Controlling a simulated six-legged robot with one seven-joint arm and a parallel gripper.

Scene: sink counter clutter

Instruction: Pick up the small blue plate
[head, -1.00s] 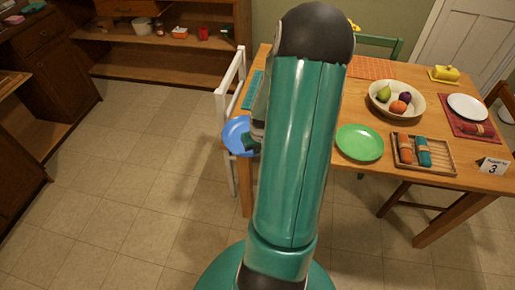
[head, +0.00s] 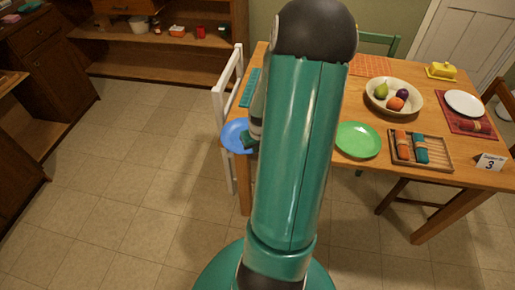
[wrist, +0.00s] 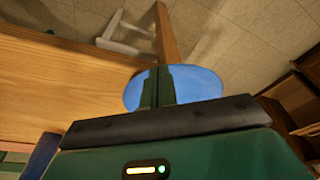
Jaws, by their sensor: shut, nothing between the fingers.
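The small blue plate (head: 235,136) shows at the left end of the wooden table, partly hidden behind my arm and gripper. In the wrist view the blue plate (wrist: 203,83) lies behind my fingertips and reaches past the table edge over the floor. My gripper (head: 250,141) is mostly hidden by my arm in the head view. In the wrist view my gripper (wrist: 159,86) has its two dark green fingers together, in front of the plate's middle, with nothing between them. I cannot tell whether the fingers touch the plate.
A green plate (head: 358,140), a fruit bowl (head: 375,101) and a tray (head: 398,160) with rolled napkins stand on the table (head: 460,180) to the right. A white chair (head: 220,100) is at the table's left end. The floor at left is clear.

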